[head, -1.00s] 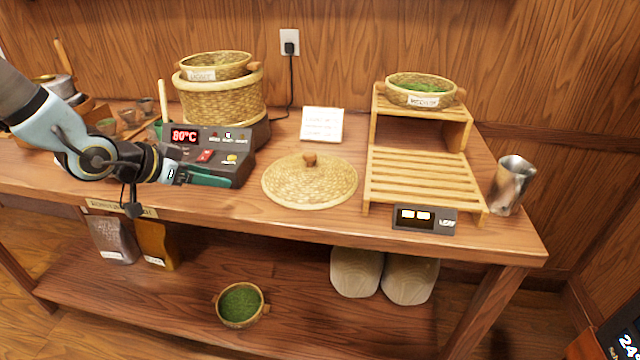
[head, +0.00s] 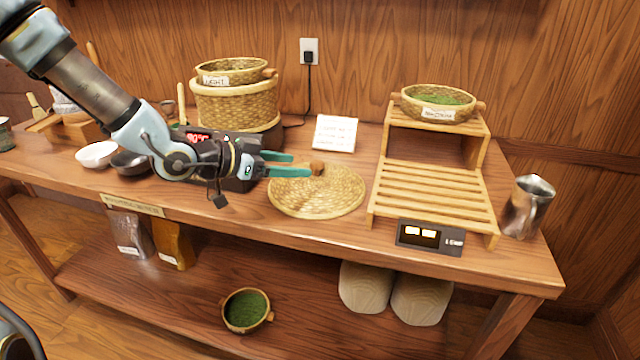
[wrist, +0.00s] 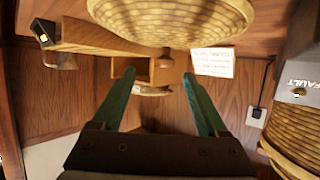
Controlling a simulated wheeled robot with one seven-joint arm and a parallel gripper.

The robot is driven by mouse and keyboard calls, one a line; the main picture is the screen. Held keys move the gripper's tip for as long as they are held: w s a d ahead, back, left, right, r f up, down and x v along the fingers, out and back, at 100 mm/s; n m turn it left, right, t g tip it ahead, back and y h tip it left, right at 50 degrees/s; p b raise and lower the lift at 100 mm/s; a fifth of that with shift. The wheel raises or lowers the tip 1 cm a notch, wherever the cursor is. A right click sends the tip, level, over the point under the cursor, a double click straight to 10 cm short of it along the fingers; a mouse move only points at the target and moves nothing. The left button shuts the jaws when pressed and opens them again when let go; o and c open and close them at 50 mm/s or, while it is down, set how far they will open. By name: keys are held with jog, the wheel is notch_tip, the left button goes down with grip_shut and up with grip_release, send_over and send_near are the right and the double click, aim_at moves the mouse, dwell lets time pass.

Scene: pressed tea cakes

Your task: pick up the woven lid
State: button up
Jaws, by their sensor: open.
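The round woven lid (head: 322,198) lies on the table in the head view, between the steamer unit and the slatted bamboo stand. Its brown wooden knob (head: 317,168) points up. My gripper (head: 299,164) is open, with its two teal fingers over the lid's left and back part, tips close to the knob. In the wrist view the lid (wrist: 165,18) is at the top with its knob (wrist: 165,57) above and between the open fingers (wrist: 158,73). No contact with the knob shows.
The control box (head: 232,178) and woven steamer basket (head: 238,108) stand left of the lid. The slatted bamboo stand (head: 432,190), holding a basket of green tea (head: 440,103), is close on the right. A white card (head: 335,134) stands behind the lid.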

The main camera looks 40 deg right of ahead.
aim_at(317, 162)
jog(key=shift+w+p+x, duration=0.15)
jog(key=shift+p+x, duration=0.1)
jog(key=shift+x, duration=1.05)
jog(key=shift+w+p+x, duration=0.15)
jog(key=shift+p+x, duration=0.05)
jog(key=shift+x, duration=1.1)
jog(key=shift+w+p+x, duration=0.2)
jog(key=shift+p+x, duration=0.05)
jog(key=shift+x, duration=1.05)
jog(key=shift+d, duration=0.1)
grip_shut()
jog(key=shift+r, duration=0.1)
